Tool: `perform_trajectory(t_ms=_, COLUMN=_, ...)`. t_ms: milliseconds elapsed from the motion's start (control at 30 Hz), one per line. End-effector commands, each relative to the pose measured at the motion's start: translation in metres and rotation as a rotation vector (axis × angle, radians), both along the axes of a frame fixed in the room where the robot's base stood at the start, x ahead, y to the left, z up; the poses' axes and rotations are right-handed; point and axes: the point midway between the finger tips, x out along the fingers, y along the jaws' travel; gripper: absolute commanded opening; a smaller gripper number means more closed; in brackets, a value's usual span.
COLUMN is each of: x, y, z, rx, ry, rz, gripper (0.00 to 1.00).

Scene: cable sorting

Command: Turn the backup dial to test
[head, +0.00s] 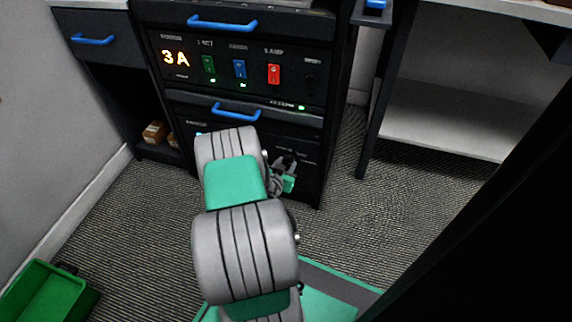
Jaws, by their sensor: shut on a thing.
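The lower dark panel (308,148) of the rack has small labels along its top and right side, too small to read surely. My gripper (286,164) is at the right part of this panel, shut, with its fingers against the panel front. The backup dial is not clearly visible; the fingers cover the spot where they close on it. I cannot read the dial's setting. My grey and green arm hides the left and middle of the panel.
Above is a panel with a lit "3A" display (176,58) and green, blue and red switches (274,74). A blue drawer handle (236,111) sits just above the lower panel. A green bin (48,292) stands at lower left. Carpet right of the rack is clear.

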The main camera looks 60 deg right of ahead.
Motion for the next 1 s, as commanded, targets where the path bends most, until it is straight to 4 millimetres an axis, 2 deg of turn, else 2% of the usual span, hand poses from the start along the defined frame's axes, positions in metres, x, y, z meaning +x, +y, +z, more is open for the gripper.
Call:
perform_trajectory(t_ms=600, x=0.0031, y=0.0013, z=-0.0024, rx=-0.075, ry=0.479, rz=0.003, gripper=0.0)
perform_trajectory(t_ms=1000, x=0.003, y=0.0011, z=-0.0026, rx=-0.104, ry=0.664, rz=0.0, gripper=0.0)
